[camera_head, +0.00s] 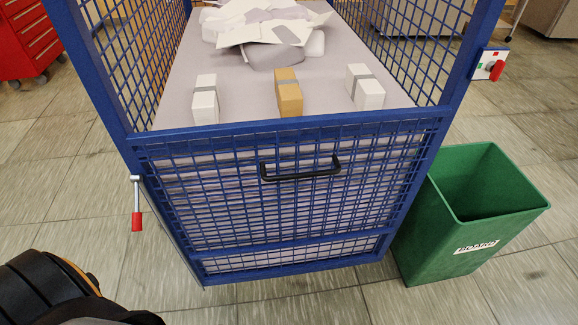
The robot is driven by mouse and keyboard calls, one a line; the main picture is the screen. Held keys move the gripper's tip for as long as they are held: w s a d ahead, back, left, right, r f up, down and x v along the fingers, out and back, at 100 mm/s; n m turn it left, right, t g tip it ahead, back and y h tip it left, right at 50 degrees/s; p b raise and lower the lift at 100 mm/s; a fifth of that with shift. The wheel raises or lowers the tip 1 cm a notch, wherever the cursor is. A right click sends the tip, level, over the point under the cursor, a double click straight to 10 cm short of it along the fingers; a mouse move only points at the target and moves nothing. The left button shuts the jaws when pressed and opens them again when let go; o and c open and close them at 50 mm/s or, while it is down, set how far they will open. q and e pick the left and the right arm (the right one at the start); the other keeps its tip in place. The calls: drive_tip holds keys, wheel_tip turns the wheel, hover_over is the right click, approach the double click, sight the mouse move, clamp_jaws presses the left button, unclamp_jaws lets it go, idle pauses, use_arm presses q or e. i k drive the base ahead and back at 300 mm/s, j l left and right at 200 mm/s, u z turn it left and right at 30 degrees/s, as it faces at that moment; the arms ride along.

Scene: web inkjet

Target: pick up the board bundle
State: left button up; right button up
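Three banded bundles stand in a row on the pale surface inside the blue mesh cage. The middle one is a tan bundle (289,97) with a grey band, its colour like cardboard. A white bundle (205,105) with a grey band is to its left, and another white bundle (369,94) is to its right. I cannot tell for sure which is the board bundle. Black parts of my own body show at the bottom left, but neither gripper's fingers are in view. Nothing touches the bundles.
The blue mesh cage (290,123) has a front panel with a black handle (300,174) and a red-handled latch (136,205). Crumpled white sheets (262,28) lie behind the bundles. A green bin (420,230) stands right; a red cabinet (27,40) stands far left.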

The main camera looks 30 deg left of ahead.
sight(289, 96)
drive_tip(key=l+u, duration=0.1)
drive_tip(key=u, duration=0.25)
drive_tip(key=i+l+u, duration=0.1)
drive_tip(key=u, duration=0.25)
